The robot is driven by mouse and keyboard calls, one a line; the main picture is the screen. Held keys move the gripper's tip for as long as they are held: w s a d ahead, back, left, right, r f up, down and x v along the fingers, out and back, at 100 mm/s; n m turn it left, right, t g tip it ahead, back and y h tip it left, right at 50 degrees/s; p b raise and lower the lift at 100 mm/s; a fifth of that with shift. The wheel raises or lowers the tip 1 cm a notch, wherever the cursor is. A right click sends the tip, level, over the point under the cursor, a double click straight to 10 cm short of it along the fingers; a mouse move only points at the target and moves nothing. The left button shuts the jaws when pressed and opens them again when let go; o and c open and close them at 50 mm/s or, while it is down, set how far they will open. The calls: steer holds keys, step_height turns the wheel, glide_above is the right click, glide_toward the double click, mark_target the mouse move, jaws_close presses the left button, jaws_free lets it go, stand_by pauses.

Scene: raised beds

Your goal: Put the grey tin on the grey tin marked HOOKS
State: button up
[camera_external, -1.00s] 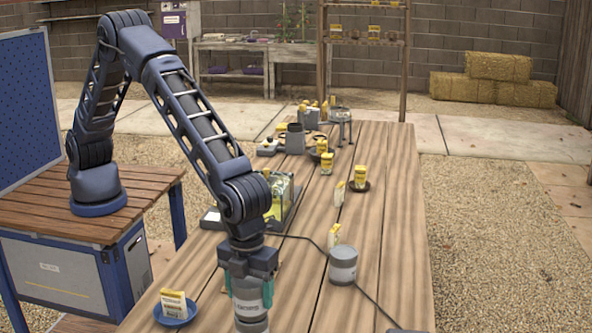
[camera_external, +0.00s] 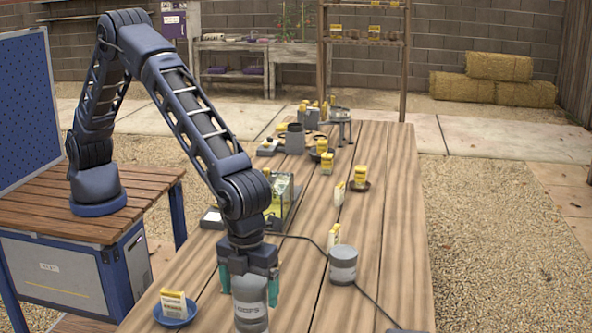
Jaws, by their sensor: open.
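My gripper (camera_external: 249,288) is open at the near end of the table, fingers pointing down on either side of grey tin metal. This grey tin (camera_external: 250,291) stands upright between the fingers, with a gap at each side. A lettered pale band (camera_external: 248,308) runs around the grey shape lower down; its lettering is too small to read surely. I cannot tell whether this is one tin or two stacked.
A blue bowl (camera_external: 175,314) with a seed packet (camera_external: 173,302) stands left of my gripper. A seed packet (camera_external: 334,236) is just behind the right tin. A dark cable (camera_external: 372,298) runs past that tin. Several packets and containers stand farther back. Bare planks lie between the tins.

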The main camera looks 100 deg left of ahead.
step_height(320, 180, up, 11)
steer(key=shift+a+r, duration=0.1)
steer(key=s+a+r+n+t, duration=0.1)
steer(key=s+a+r+n, duration=0.35)
steer(key=a+r, duration=0.5)
steer(key=s+a+r+n+t, duration=0.1)
steer(key=s+a+r+n, duration=0.35)
steer(key=a, duration=0.75)
steer(key=s+a+r+n, duration=0.3)
steer(key=s+a+r, duration=0.4)
steer(key=s+a, duration=0.6)
steer(key=s+a+f+n+t, duration=0.1)
steer(key=s+a+n, duration=0.3)
steer(key=s, duration=0.7)
steer(key=s+a+f+n+t, duration=0.1)
steer(key=s+a+f+n, duration=0.3)
steer(key=s+a, duration=0.3)
steer(key=shift+s+a+n+t, duration=0.25)
steer(key=shift+s+n+t, duration=0.05)
steer(key=shift+s, duration=1.75)
